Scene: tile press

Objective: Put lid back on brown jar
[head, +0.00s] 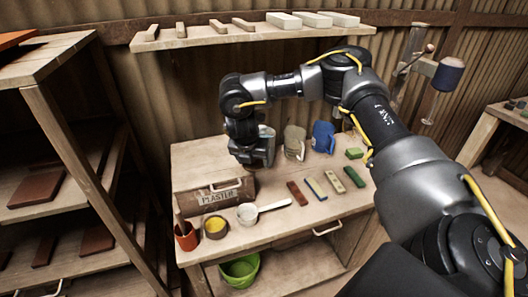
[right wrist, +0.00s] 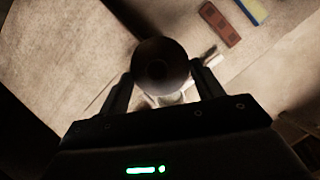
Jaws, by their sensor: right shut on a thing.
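My right gripper (head: 258,160) is over the back of the wooden workbench, behind and right of the box marked PLASTER (head: 215,196). In the right wrist view my right gripper (right wrist: 163,78) is shut on a dark brown round thing (right wrist: 162,62), seen end-on with a darker spot at its middle. I cannot tell for sure whether it is the lid or part of the brown jar. In the head view the gripper hides it, and I cannot make out a separate brown jar. My left gripper is not in view.
A grey mug (head: 294,142) and a blue mug (head: 323,138) stand right of the gripper. Several coloured bars, including a red one (head: 297,193), lie in front.

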